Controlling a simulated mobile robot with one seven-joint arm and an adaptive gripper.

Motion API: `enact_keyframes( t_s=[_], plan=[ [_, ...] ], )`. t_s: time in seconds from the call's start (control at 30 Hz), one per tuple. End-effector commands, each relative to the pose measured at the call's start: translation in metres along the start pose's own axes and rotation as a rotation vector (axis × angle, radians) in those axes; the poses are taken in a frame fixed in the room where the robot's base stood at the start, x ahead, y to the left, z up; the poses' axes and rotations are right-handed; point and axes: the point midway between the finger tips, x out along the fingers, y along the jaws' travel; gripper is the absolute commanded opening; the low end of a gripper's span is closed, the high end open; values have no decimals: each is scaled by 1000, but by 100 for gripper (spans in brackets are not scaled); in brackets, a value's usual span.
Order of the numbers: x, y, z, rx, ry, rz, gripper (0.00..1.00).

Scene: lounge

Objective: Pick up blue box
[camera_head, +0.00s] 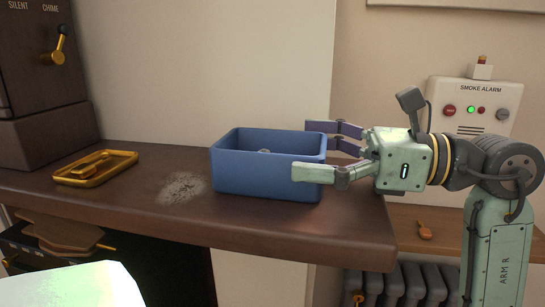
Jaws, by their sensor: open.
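The blue box (252,174) is an open-topped rectangular bin standing upright on the dark wooden shelf (290,228), near its right end. A small pale thing (264,151) shows just inside it; the rest of the inside is hidden by the walls. My gripper (302,150) reaches in from the right and is open. Its nearer finger overlaps the front right corner of the box, and its darker fingers show behind the right end. The box's right end appears to lie between them. I cannot tell whether any finger touches it.
A gold tray (72,179) with a gold item in it lies left on the shelf. A dark cabinet (40,75) stands at the back left. A smoke alarm panel (476,103) is behind my arm. Below right are a lower ledge (408,222) and a radiator (410,285).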

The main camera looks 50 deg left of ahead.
Motion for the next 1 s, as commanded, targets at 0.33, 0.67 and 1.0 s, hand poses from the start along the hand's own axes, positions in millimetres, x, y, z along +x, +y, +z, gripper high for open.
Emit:
enact_keyframes(
  t_s=[0.33,0.67,1.0],
  plan=[
    [27,0,-1,1,-1,-1,100],
    [27,0,-1,1,-1,-1,86],
    [27,1,-1,1,-1,-1,63]
  ],
)
